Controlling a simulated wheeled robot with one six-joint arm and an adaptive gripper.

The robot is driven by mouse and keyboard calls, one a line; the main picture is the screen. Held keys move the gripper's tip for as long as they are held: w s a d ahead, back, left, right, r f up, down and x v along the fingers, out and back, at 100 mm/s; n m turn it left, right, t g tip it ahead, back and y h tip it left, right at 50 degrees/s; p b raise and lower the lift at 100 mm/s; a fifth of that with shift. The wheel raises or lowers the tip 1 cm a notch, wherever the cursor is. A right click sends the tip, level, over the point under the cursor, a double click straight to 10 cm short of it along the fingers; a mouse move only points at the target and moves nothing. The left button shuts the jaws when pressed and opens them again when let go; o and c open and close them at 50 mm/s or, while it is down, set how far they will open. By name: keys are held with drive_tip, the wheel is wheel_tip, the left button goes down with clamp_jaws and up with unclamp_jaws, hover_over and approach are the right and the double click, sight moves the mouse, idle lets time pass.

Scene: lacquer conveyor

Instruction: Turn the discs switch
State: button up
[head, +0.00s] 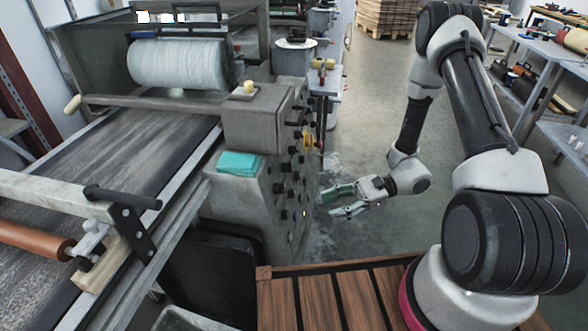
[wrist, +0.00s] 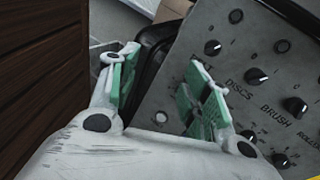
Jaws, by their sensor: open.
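The control panel (wrist: 190,35) is a grey face with rows of black knobs; in the head view it is the side of the grey machine (head: 291,165). The word DISCS (wrist: 238,89) is printed on it in the wrist view. A black knob with a white mark (wrist: 257,76) sits just up and right of that word. My gripper (wrist: 161,56) has its two green-padded fingers spread, with nothing between them. Its right finger covers part of the panel left of DISCS. In the head view my gripper (head: 329,203) is beside the panel's lower part, apparently clear of it.
Neighbouring knobs are close by, including one near the BRUSH label (wrist: 295,106) and one further up-left (wrist: 212,47). A dark wooden surface (wrist: 40,70) fills the left of the wrist view. Open floor (head: 375,120) lies right of the machine. Shelves (head: 545,90) stand far right.

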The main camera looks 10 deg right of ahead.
drive_tip(key=w+a+f+m+t+y, duration=0.1)
drive_tip(key=w+a+f+m+t, duration=0.2)
drive_tip(key=w, duration=0.4)
drive_tip(key=m+t, duration=0.2)
drive_tip(key=t, duration=0.3)
approach(287, 167)
drive_tip(key=w+f, duration=0.1)
drive_tip(key=f, duration=0.1)
drive_tip(key=shift+n+y, duration=0.3)
drive_tip(key=shift+y, duration=0.1)
drive_tip(key=shift+r+x, duration=0.1)
drive_tip(key=shift+x, duration=1.8)
drive_tip(key=shift+r+x, duration=0.15)
drive_tip(key=shift+x, duration=1.8)
drive_tip(key=shift+w, duration=0.1)
drive_tip(key=c, duration=1)
